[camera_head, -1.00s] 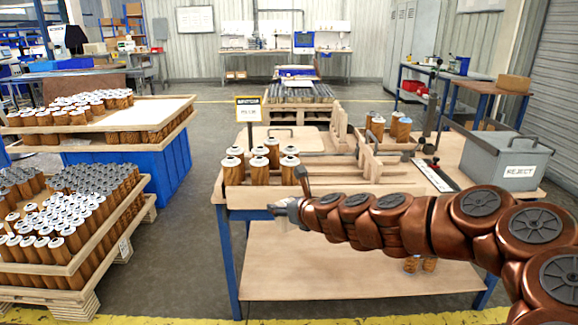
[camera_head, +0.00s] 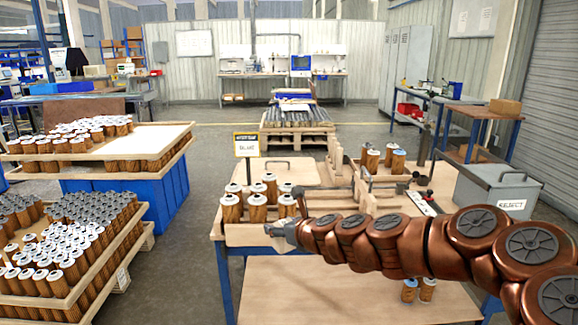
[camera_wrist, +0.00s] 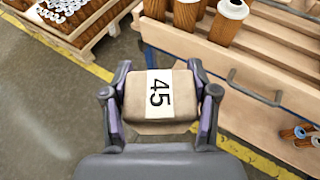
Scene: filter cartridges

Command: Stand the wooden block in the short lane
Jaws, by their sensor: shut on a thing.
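My gripper (camera_wrist: 160,98) is shut on a wooden block (camera_wrist: 135,97), with one finger at each side. The block is pale, with a white label reading 45 on the face towards the wrist camera. It is in the air beside the table's front edge, over the floor. Wooden rails (camera_head: 372,203) form lanes on the table right of centre, beyond my arm. I cannot tell which lane is the short one.
Several filter cartridges (camera_head: 257,208) stand at the table's left, close beyond my gripper. More cartridges (camera_head: 398,160) stand at the back right. A grey REJECT box (camera_head: 497,188) is at the right. A sign (camera_head: 246,145) stands behind the left cartridges. Pallets of cartridges (camera_head: 70,262) are left.

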